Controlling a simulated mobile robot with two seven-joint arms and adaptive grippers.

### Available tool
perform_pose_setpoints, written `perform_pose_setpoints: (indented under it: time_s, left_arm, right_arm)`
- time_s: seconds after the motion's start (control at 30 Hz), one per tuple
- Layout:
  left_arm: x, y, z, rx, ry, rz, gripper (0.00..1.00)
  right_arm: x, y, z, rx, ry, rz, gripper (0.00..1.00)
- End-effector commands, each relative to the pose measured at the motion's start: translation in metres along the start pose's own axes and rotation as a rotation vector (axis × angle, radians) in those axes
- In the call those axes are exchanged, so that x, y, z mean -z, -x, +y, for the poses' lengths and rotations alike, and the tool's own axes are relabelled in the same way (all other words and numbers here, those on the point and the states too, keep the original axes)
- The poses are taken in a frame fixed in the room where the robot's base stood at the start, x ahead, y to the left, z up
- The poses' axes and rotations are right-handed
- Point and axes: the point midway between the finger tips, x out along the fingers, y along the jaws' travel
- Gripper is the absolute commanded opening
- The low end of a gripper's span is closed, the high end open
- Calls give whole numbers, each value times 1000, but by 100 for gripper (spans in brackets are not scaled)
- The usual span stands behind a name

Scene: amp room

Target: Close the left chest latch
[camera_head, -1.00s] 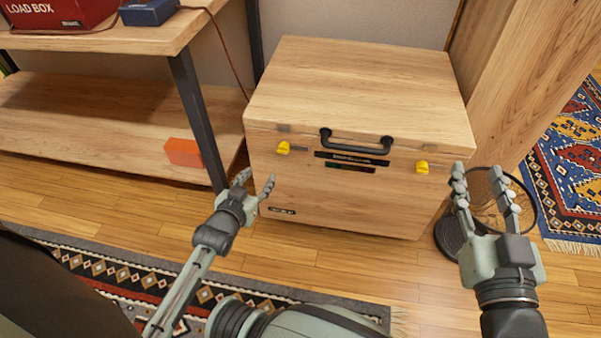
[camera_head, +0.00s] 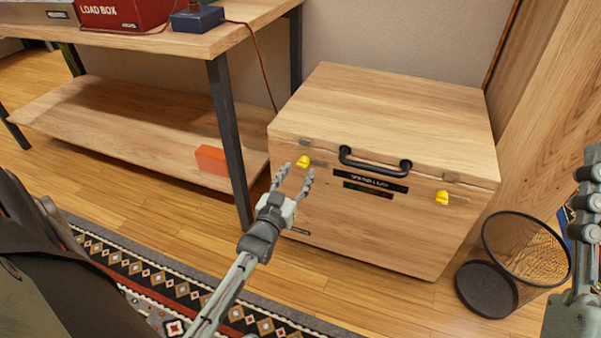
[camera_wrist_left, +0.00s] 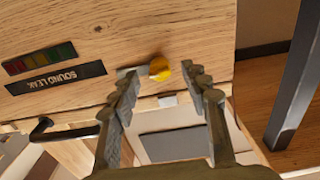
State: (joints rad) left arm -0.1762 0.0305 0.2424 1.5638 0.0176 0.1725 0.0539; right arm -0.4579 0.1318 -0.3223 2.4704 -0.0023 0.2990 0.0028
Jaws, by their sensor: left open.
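The wooden chest (camera_head: 390,115) stands against the wall with its lid down. The left chest latch, a yellow knob (camera_head: 304,162) with a grey plate beside it, is on the front just below the lid seam. The right latch (camera_head: 442,198) is also yellow. My left gripper (camera_head: 294,173) is open and empty in front of the left latch. In the left wrist view, which shows the chest upside down, the yellow knob (camera_wrist_left: 159,68) appears between the open fingertips; contact is not clear. My right gripper (camera_head: 588,205) is cut off at the right edge.
A black handle (camera_head: 375,165) sits between the latches. A shelf unit with a dark leg (camera_head: 228,140) stands close on the left, with an orange block (camera_head: 211,158) on its lower board.

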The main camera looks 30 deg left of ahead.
Motion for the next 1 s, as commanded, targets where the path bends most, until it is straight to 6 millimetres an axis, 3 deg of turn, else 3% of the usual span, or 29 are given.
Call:
perform_pose_setpoints:
  time_s: [0.2,0.5,0.87,1.0]
  left_arm:
    - [-1,-21,0,-1,0,-1,46]
    - [0,-23,0,0,0,-2,45]
    - [0,-23,0,0,0,-2,0]
    - [0,-22,0,0,2,-2,0]
  right_arm:
    - [8,2,1,-1,4,61,40]
    - [10,1,2,-1,4,68,40]
    - [10,2,2,-1,5,67,40]
    - [10,1,2,-1,5,66,40]
